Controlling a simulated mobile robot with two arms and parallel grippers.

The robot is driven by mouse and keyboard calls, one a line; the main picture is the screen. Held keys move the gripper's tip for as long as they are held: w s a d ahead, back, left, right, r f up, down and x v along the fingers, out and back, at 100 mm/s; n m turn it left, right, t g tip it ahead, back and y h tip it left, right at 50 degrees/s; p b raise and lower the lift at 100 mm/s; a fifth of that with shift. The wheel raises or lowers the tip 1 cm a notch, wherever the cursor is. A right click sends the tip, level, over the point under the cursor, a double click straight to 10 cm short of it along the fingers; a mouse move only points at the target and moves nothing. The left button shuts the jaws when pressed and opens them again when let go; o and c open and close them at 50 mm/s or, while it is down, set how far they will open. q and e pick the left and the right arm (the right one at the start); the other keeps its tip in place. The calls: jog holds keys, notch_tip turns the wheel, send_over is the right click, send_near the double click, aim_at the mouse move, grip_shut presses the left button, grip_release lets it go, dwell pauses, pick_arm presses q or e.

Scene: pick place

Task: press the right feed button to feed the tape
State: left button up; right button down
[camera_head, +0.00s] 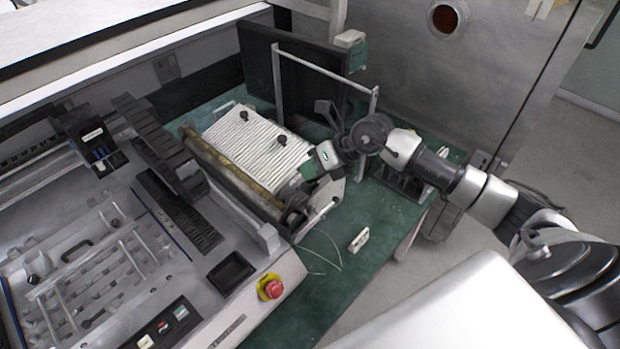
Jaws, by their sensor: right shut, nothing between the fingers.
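A white ribbed feeder unit (240,140) with two black knobs sits on the green bench top, behind a brown roller bar (225,165). My right gripper (306,186) is shut and empty. It reaches in from the right and points down and left, over the right end of the feeder. Its fingertips are small and dark against the dark parts there. I cannot tell whether they touch anything. I cannot make out the right feed button; it may be hidden by the gripper or too small. My left gripper is not in view.
The machine at the left carries a red emergency knob (270,287) and a black tray (231,272). A light metal frame (322,68) stands behind my wrist. A small white block (359,239) lies on the green bench (345,285), whose front part is mostly clear.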

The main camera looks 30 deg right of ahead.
jog(key=shift+f, duration=0.2)
jog(key=shift+r, duration=0.65)
jog(key=shift+r+p, duration=0.1)
jog(key=shift+p, duration=0.25)
jog(key=shift+r+p, duration=1.9)
jog(key=shift+r, duration=1)
